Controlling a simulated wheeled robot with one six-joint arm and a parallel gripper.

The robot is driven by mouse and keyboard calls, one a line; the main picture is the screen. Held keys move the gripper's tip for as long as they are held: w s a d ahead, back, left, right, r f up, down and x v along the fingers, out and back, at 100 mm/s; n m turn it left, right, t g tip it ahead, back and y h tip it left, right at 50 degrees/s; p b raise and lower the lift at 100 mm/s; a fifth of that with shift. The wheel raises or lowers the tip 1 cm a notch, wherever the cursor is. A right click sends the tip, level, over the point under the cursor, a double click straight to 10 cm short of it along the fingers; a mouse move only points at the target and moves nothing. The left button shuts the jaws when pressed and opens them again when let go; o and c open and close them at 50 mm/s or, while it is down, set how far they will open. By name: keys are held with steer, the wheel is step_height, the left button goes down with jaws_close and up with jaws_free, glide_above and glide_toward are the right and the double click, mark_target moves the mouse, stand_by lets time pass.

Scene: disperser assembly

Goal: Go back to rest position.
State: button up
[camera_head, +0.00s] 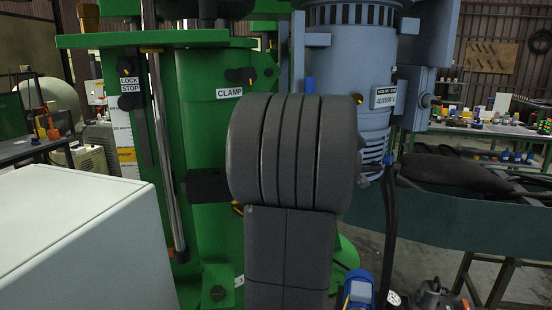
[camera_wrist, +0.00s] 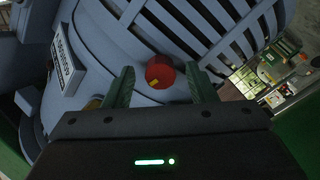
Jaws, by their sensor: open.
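My gripper (camera_wrist: 161,78) shows in the wrist view with its two green fingers spread apart. A round red knob (camera_wrist: 160,71) with a small yellow mark shows between the fingers, in front of the blue-grey motor housing (camera_wrist: 110,45). The fingers look clear of the knob on both sides; I cannot tell how far in front of it they are. In the head view my dark grey arm fills the middle and my gripper is hidden behind it. The motor housing (camera_head: 350,70) stands behind and to the right of the arm.
A green machine column (camera_head: 215,130) with a CLAMP label stands close behind my arm. A steel rod (camera_head: 160,150) runs down its left side. A pale box (camera_head: 75,235) fills the lower left. A workbench (camera_head: 490,130) stands far right.

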steer(key=shift+a+m, duration=0.1)
steer(key=shift+m, duration=3.5)
